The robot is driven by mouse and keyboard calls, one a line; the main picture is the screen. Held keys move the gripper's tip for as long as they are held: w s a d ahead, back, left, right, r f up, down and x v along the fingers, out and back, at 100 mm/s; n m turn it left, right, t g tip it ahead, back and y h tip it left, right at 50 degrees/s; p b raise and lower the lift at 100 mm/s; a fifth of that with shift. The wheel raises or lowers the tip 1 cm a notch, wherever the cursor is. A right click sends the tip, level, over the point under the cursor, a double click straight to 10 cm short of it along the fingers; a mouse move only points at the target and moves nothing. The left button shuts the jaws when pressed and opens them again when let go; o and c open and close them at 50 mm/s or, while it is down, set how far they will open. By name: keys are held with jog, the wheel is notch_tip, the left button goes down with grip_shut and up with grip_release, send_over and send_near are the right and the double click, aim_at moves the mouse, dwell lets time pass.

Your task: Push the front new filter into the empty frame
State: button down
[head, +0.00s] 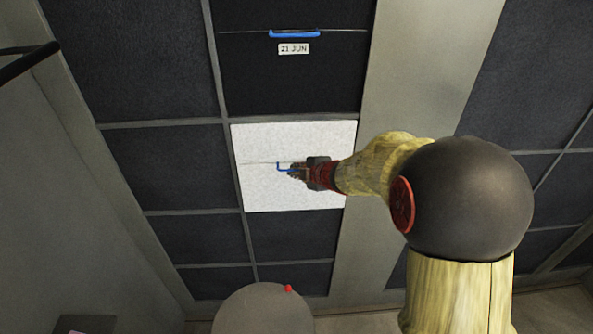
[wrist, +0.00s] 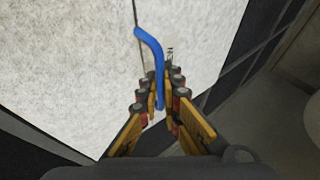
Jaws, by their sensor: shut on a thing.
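The new filter (head: 265,190) is a white, square panel in the head view. It lines up with an opening of the dark filter wall, but I cannot tell how deep it sits. It also fills much of the wrist view (wrist: 75,60). A blue handle (wrist: 150,45) stands out from its face. My gripper (head: 297,172) is in front of the panel's middle and shut on the blue handle; its fingers (wrist: 160,98) hide part of the handle. The frame behind the white panel is hidden.
A dark filter (head: 260,75) with a blue handle (head: 294,34) and a "21 JUN" label (head: 293,49) sits directly above. More dark panels (head: 165,165) surround the white one. A rounded grey object with a red knob (head: 288,288) stands below. A dark bar (head: 25,62) juts in at upper left.

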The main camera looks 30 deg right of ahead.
jog(key=shift+w+d+r, duration=0.1)
jog(key=shift+w+d, duration=0.25)
jog(key=shift+w, duration=0.45)
dwell(0.8)
jog(key=c, duration=1.9)
grip_release()
